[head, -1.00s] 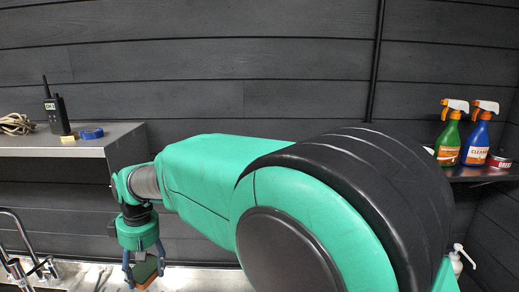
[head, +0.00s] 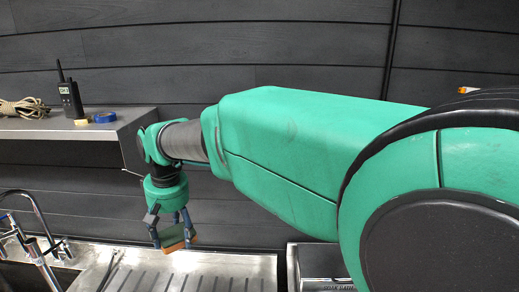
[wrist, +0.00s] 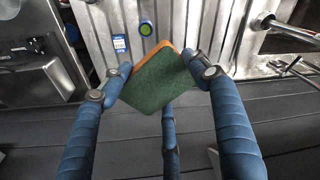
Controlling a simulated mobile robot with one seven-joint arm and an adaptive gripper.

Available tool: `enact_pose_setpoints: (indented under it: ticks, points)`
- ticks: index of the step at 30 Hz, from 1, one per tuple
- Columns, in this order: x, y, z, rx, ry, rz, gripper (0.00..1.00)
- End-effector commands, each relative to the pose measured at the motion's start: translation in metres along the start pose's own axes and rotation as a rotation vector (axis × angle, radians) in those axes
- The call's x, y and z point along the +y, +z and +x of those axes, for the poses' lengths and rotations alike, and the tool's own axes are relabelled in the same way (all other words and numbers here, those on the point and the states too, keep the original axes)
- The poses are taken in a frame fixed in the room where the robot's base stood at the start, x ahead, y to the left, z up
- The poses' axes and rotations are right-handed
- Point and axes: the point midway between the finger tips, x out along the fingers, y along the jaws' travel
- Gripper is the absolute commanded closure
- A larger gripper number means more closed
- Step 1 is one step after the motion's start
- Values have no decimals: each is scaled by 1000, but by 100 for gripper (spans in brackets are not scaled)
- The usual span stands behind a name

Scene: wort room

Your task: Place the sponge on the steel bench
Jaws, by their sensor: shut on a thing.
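The sponge, orange-brown with a green face, is held between the fingers of my gripper (head: 174,242). In the wrist view the sponge (wrist: 160,82) shows its green face, tilted, with a blue finger on each side. My gripper is shut on it. In the head view the sponge hangs above the steel bench (head: 205,282), whose ridged top shows below, with a gap that is hard to judge. The bench's ridged top also shows in the wrist view (wrist: 185,20).
A tap (head: 35,245) and sink are at the lower left. A steel shelf (head: 70,128) on the left bears a radio (head: 70,98), rope and blue tape (head: 105,117). A round blue-green thing (wrist: 147,28) and a small blue-white packet (wrist: 119,43) lie on the bench.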

Motion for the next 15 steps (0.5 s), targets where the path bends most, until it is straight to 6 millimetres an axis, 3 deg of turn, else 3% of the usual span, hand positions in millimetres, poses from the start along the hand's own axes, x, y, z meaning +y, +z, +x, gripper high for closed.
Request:
enact_pose_setpoints:
  ticks: [8,15]
  points:
    - [-1,0,4,-1,0,-2,48]
    - [-6,6,37,-7,-2,-9,48]
